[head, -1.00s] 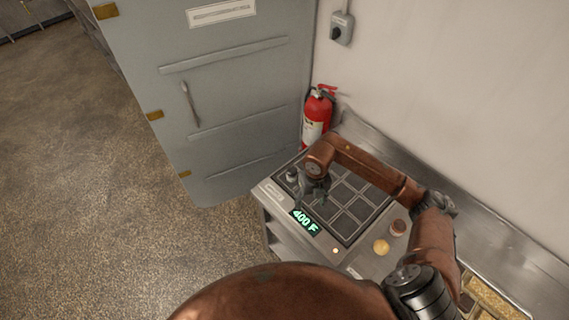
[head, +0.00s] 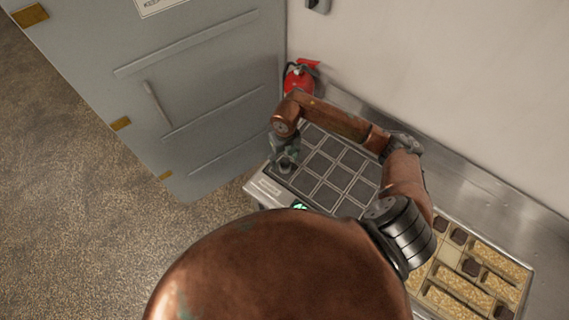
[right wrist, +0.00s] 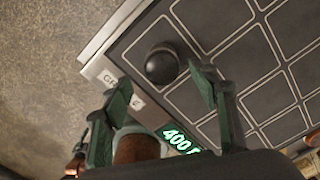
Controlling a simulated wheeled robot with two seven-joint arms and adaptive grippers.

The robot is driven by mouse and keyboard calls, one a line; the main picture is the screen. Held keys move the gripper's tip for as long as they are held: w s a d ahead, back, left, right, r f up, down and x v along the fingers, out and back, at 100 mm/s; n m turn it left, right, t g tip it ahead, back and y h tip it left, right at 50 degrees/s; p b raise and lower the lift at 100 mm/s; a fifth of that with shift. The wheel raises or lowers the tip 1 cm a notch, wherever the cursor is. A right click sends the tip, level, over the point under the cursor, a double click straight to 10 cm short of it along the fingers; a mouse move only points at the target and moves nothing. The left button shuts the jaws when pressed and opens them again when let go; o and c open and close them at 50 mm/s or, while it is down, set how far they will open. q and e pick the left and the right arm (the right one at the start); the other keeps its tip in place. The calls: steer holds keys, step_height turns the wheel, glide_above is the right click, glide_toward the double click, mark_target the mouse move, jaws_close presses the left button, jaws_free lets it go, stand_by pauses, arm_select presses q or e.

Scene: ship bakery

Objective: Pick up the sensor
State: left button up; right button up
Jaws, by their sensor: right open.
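A dark, round-topped knob-like object, which I take to be the sensor (right wrist: 162,66), sits on the corner of the dark griddle plate (right wrist: 191,102) in the right wrist view. My right gripper (right wrist: 160,84) is open, its green fingers spread on either side of the near part of the sensor in that picture. Nothing is between them that I can see held. In the head view my right gripper (head: 286,160) is over the griddle's left corner and largely covers the sensor. I cannot tell whether the fingers touch it. My left gripper is not in view.
The griddle top (head: 325,166) has a grid of square outlines and a green lit display (right wrist: 180,139). A grey cabinet door (head: 200,90) and red fire extinguisher (head: 299,78) stand behind. A compartmented tray (head: 480,268) is at right.

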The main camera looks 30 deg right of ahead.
mark_target(285, 161)
steer(key=f, duration=0.1)
steer(key=f+p, duration=0.1)
steer(key=shift+w+d+f, duration=0.15)
steer(key=shift+w+f, duration=0.15)
steer(key=shift+f, duration=0.1)
steer(key=shift+w+f, duration=0.2)
steer(key=shift+f, duration=0.5)
steer(key=shift+s+f, duration=0.3)
steer(key=shift+f, duration=0.15)
steer(key=shift+w, duration=0.15)
steer(key=shift+c, duration=0.6)
steer(key=c, duration=1.1)
jaws_close()
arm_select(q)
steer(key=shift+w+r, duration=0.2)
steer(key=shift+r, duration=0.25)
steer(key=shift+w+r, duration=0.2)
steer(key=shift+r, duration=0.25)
arm_select(e)
steer(key=shift+r, duration=0.1)
